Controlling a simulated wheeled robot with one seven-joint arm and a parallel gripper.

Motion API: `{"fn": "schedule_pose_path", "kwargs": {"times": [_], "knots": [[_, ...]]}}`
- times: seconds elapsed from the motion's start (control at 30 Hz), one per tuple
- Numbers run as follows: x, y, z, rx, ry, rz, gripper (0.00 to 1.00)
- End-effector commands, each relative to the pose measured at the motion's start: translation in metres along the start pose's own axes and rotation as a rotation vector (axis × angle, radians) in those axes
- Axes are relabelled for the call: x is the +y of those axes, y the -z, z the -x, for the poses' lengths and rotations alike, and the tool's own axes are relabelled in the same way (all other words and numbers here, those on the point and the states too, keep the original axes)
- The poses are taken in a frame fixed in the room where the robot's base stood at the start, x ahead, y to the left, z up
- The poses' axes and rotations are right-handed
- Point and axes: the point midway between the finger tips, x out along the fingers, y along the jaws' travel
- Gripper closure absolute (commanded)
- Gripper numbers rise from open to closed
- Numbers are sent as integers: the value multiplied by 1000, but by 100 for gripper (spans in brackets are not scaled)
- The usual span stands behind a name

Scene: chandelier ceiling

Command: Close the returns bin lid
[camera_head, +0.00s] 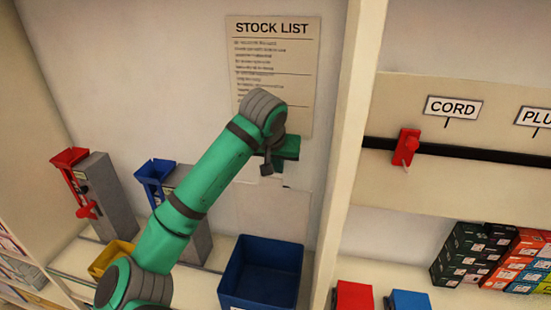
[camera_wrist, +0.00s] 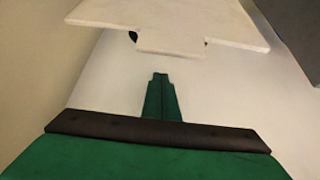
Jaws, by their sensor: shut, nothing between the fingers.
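My gripper (camera_wrist: 160,77) is shut and empty, its green fingers together in the middle of the wrist view. A flat pale panel (camera_wrist: 175,22) with a squared tab lies just beyond the fingertips, apart from them in the picture. It looks like a lid, but no label shows. In the head view my gripper's green body is in front of the wall below the stock list, and a pale piece (camera_head: 262,177) shows beneath it. An open blue bin (camera_head: 262,272) stands below on the shelf. No marking in view tells which container is the returns bin.
The stock list (camera_head: 272,70) hangs behind my arm. Grey dispensers with a red top (camera_head: 70,158) and a blue top (camera_head: 154,170) stand left, near a yellow bin (camera_head: 112,257). A pale upright post (camera_head: 345,150) stands right of my gripper, with a red item (camera_head: 405,147) beyond.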

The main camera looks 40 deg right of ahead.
Motion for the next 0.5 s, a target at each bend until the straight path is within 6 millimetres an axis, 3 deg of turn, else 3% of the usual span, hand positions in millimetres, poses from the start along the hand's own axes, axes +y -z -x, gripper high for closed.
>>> {"fn": "schedule_pose_path", "kwargs": {"times": [0.2, 0.5], "knots": [[-2, -26, 6, 0, 1, 1, 100], [2, -38, 10, 0, -2, -2, 100]]}}
